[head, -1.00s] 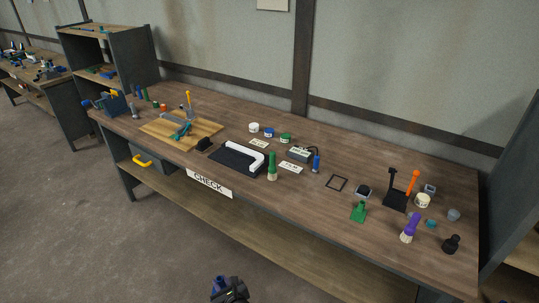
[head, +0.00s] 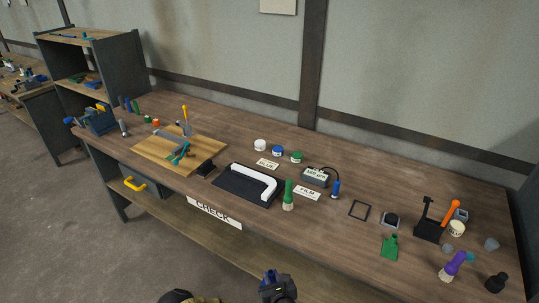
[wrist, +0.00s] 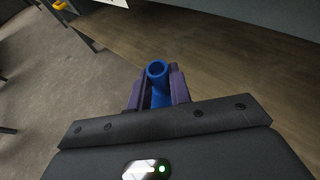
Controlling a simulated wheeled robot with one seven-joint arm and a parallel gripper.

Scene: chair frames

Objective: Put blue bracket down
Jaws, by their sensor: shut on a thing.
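The blue bracket (wrist: 157,72) is between the jaws of my gripper (wrist: 160,88) in the wrist view. Its round, hollow end points up and away past the fingertips; its lower part is hidden by the gripper. My gripper (head: 270,276) also shows at the bottom of the head view, shut on the bracket, in front of the workbench (head: 300,228) and apart from its top. In the wrist view the gripper is over the bench's lower shelf edge and floor.
On the bench are a black mat with a white angled piece (head: 255,182), a wooden board (head: 160,150), a green-handled brush (head: 288,196), lidded jars and a black stand (head: 430,228). A CHECK sign (head: 213,212) hangs on the front edge. Bare wood lies right of the mat's front.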

